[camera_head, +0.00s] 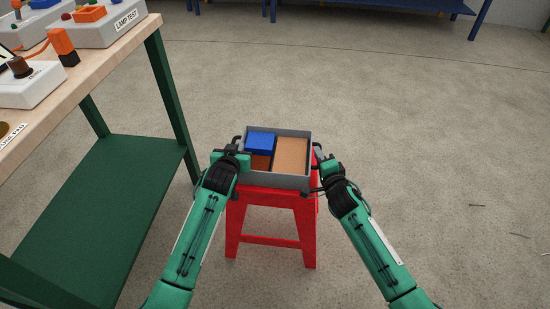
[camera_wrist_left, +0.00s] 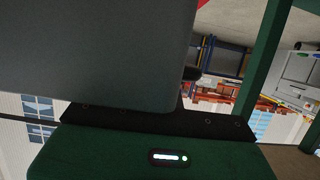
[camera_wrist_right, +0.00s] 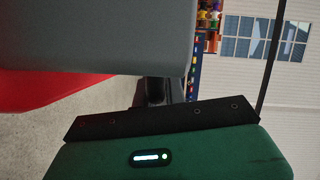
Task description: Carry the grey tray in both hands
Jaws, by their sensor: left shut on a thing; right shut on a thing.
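The grey tray (camera_head: 277,182) is at or just above the top of a red stool in the head view; I cannot tell whether it touches. In it are a blue block (camera_head: 260,142), a brown block (camera_head: 258,162) and a tan block or panel (camera_head: 292,155). My left gripper (camera_head: 236,155) is shut on the tray's left side, and my right gripper (camera_head: 320,160) is shut on its right side. The tray's grey wall fills much of the left wrist view (camera_wrist_left: 95,50) and the right wrist view (camera_wrist_right: 95,35). The fingertips are mostly hidden.
The red stool (camera_head: 270,197) stands under the tray on a bare concrete floor. A green-legged workbench (camera_head: 120,190) with switch boxes on top is close on the left. Blue-legged furniture (camera_head: 390,5) is at the far back. The floor to the right is open.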

